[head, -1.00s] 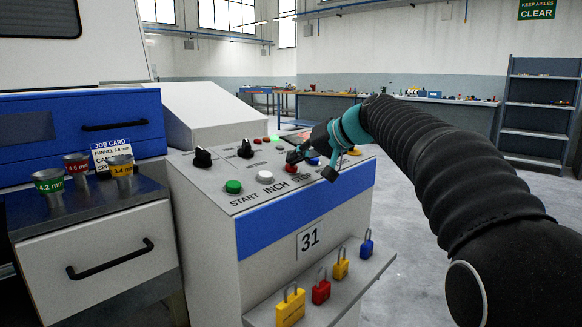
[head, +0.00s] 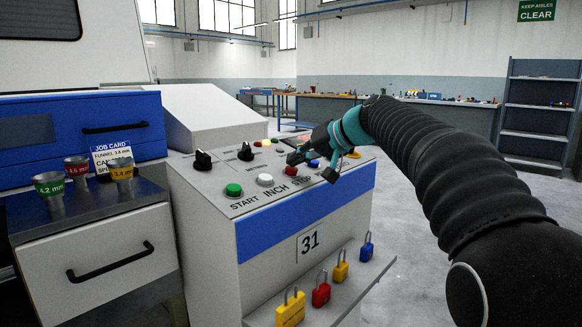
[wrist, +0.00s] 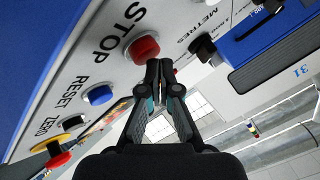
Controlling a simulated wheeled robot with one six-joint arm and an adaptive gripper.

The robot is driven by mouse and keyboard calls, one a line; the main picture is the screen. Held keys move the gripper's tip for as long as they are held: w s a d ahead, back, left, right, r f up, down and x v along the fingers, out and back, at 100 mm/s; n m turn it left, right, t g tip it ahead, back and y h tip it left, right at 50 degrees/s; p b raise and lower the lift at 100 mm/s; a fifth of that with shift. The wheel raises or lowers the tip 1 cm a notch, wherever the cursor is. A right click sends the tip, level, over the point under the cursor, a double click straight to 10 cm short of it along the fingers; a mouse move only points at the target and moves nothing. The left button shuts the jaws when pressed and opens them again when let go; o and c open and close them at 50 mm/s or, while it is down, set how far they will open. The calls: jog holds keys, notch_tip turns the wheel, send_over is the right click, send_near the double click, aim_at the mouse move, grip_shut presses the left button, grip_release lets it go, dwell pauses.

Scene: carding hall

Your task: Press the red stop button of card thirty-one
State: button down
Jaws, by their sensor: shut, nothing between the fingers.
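My gripper (head: 293,158) is shut and empty, pointing down just above or behind the red button. In the wrist view the red button (wrist: 143,48), beside the word STOP, lies right at the closed fingertips (wrist: 160,68). Whether they touch it I cannot tell.
Black selector knobs (head: 203,159) stand at the panel's back left. Padlocks (head: 321,290) line the front shelf. Funnel cups (head: 48,188) stand on the left cabinet.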

aim_at(302, 182)
jog(key=shift+d+r, duration=0.1)
jog(key=shift+r, duration=0.35)
jog(key=r+p, duration=0.2)
jog(key=r, duration=0.1)
jog(key=s+d+r+p, duration=0.1)
jog(key=shift+r+p, duration=0.4)
dwell(0.6)
jog(key=s+d+f+m+h, duration=0.1)
jog(key=s+d+f+h, duration=0.2)
jog(key=s+d+f, duration=0.3)
jog(key=s+d+f+h, duration=0.3)
jog(key=s+d+f, duration=0.3)
jog(key=s+f, duration=0.6)
jog(key=s+d+f+m+g+h, duration=0.1)
jog(key=s+d+f+h, duration=0.3)
jog(key=s+f, duration=0.5)
jog(key=s+d, duration=0.2)
jog(key=s, duration=0.8)
jog(key=shift+f+m, duration=0.25)
jog(key=shift+m, duration=0.05)
